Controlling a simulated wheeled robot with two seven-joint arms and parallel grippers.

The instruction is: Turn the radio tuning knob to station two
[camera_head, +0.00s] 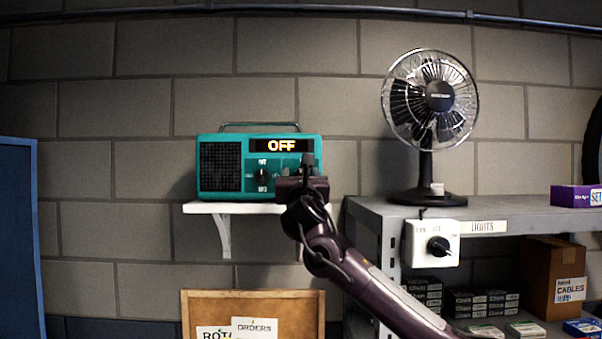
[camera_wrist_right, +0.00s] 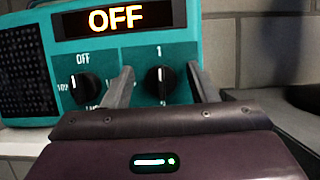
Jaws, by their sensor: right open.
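The teal radio (camera_head: 222,141) stands on a white wall shelf, and its display (camera_head: 275,146) reads OFF. In the right wrist view, the radio (camera_wrist_right: 60,30) shows two black knobs. My right gripper (camera_wrist_right: 160,72) is open, with one finger on each side of the right knob; contact cannot be told. In the head view, my right gripper (camera_head: 301,173) covers the radio's right side. My left gripper is out of view.
The white shelf (camera_head: 232,208) is narrow. A fan (camera_head: 430,100) stands on the grey shelving unit (camera_head: 500,216) to the right, above a white switch box (camera_head: 432,243). A cork board (camera_head: 200,300) hangs below the radio. A blue panel (camera_head: 18,230) is at the left.

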